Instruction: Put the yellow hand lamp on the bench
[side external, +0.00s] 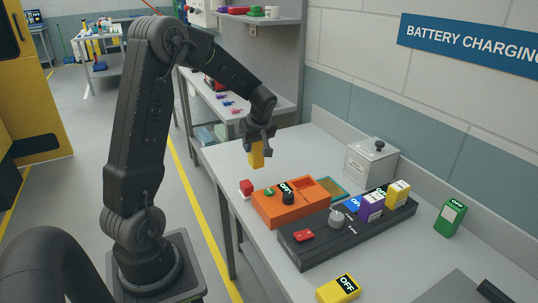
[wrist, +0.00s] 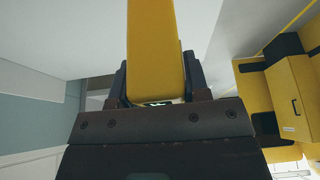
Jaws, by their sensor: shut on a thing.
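My gripper (side external: 258,145) is shut on a yellow block-shaped thing (side external: 257,156), which looks like the yellow hand lamp. It hangs below the jaws, above the far left part of the grey bench (side external: 225,158), with clear air beneath it. In the wrist view the yellow body (wrist: 155,45) sits between my gripper's two fingers (wrist: 155,85), with a small dark and green mark at its near end. Another yellow block with an "OFF" label (side external: 339,289) lies at the bench's front edge.
A dark rack (side external: 310,250) holds several coloured blocks. A grey lidded box (side external: 370,162) stands by the wall, and a green block (side external: 449,218) at the right. The bench's far left is clear.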

